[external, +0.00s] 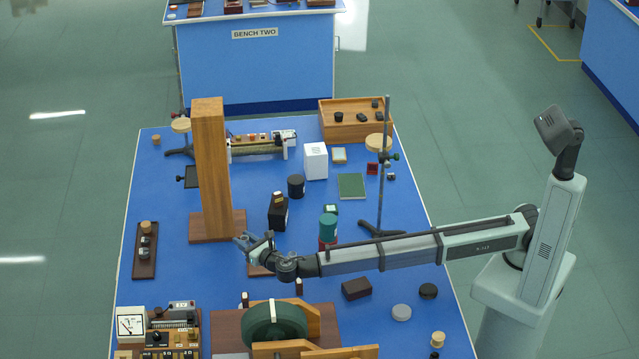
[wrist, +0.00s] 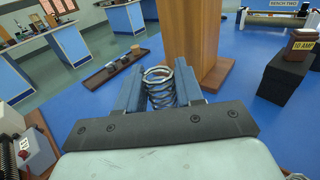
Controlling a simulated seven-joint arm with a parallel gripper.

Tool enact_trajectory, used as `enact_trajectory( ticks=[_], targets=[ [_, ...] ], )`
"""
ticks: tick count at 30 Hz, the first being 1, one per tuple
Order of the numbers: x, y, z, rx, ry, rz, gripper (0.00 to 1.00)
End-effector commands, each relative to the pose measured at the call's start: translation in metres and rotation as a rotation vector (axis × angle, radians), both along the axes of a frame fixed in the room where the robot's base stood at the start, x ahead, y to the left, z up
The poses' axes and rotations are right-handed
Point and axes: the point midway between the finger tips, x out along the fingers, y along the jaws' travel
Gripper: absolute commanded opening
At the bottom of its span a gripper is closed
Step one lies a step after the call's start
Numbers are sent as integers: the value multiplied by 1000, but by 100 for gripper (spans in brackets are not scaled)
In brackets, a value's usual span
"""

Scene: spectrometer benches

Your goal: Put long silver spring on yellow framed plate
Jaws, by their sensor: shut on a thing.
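My gripper (external: 253,240) is shut on a silver coil spring (wrist: 160,88), which stands out between the two blue-grey fingers in the wrist view. In the external view my gripper is above the blue bench, just in front of the tall wooden post, and the spring is too small to make out there. A small pale plate with a yellowish frame (external: 339,155) lies flat toward the back of the bench, right of the white box. It is well apart from my gripper.
The tall wooden post (external: 210,160) stands close behind my gripper. A black box (external: 278,212), a black cylinder (external: 296,186), a teal cylinder (external: 328,227) and a stand with an upright rod (external: 385,150) occupy the middle. A green plate (external: 351,186) lies in front of the pale plate.

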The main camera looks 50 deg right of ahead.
Motion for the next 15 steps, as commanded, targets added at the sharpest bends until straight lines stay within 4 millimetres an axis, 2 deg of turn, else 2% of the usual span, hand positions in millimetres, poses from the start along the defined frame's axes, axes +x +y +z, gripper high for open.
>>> enact_trajectory(
  ticks=[8, 15],
  targets=[
    [-22, 37, 0, 3, 13, 336, 3],
    [-57, 67, 2, 5, 16, 627, 3]
  ],
)
